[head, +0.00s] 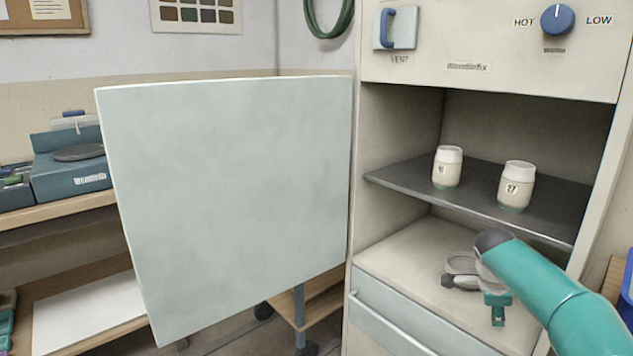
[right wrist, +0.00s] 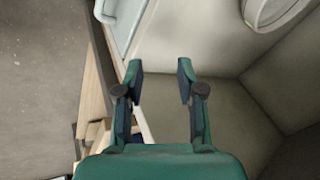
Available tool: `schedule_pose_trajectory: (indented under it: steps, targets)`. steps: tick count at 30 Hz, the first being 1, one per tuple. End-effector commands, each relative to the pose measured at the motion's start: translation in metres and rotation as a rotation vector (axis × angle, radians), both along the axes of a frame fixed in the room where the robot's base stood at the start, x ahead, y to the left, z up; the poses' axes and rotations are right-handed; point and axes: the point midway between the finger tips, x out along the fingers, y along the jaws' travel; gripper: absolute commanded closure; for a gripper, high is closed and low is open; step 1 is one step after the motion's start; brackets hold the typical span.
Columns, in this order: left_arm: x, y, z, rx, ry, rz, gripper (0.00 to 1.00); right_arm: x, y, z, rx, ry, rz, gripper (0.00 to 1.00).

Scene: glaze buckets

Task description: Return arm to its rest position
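My right arm comes in from the right in the head view and reaches to the front of the cabinet's lower compartment (head: 420,262). My right gripper (head: 497,308) is below the dark shelf (head: 400,183), over the compartment's pale floor near its front edge. In the right wrist view its two fingers (right wrist: 159,75) stand apart with nothing between them. My left gripper is not in view.
A large pale door (head: 230,190) stands open left of the cabinet. A drawer with a handle (head: 400,318) is below the compartment. A control panel with a blue knob (head: 558,20) is above. A workbench (head: 60,212) with a blue device (head: 68,172) is at the left.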

Motion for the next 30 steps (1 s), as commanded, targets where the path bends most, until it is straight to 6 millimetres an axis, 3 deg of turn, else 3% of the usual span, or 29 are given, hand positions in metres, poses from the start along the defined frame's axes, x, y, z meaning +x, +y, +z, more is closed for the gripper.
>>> schedule_pose_trajectory:
  steps: [2,11,19,23,27,30]
  targets:
    - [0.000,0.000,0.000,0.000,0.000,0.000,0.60,-0.002,-0.004,-0.018,0.003,0.032,-0.007,0.62]
    - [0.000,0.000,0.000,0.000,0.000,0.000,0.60,-0.027,0.018,-0.087,0.045,0.192,0.035,0.62]
    - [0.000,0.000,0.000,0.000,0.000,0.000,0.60,-0.070,0.065,-0.179,0.160,0.360,0.174,0.62]
    - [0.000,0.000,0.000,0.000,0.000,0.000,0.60,-0.116,0.109,-0.241,0.273,0.466,0.348,0.62]
    - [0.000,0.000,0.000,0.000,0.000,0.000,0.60,-0.185,0.166,-0.301,0.428,0.545,0.599,0.62]
    - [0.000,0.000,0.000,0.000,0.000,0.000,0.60,-0.244,0.208,-0.330,0.540,0.556,0.792,0.62]
